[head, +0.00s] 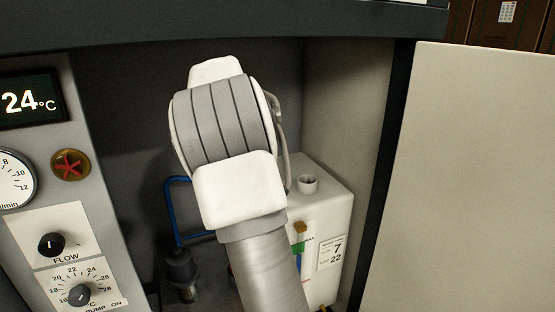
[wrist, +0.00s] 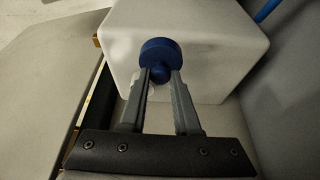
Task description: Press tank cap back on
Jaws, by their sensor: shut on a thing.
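The white tank (head: 322,215) stands in the cabinet recess, with an open round neck (head: 308,183) on its top. In the wrist view my gripper (wrist: 160,78) is shut on the blue cap (wrist: 160,52) by its small knob. The cap shows in front of the tank's white top (wrist: 215,52). A pale round shape, perhaps the neck, shows partly beside the left finger. I cannot tell the gap between cap and tank. In the head view my arm hides the gripper and the cap.
A blue pipe (head: 171,205) and a dark fitting (head: 181,268) are left of the tank. A control panel with the flow knob (head: 51,244) stands at the left. A pale open door (head: 480,180) fills the right. A dark cabinet edge (head: 220,22) runs above my arm.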

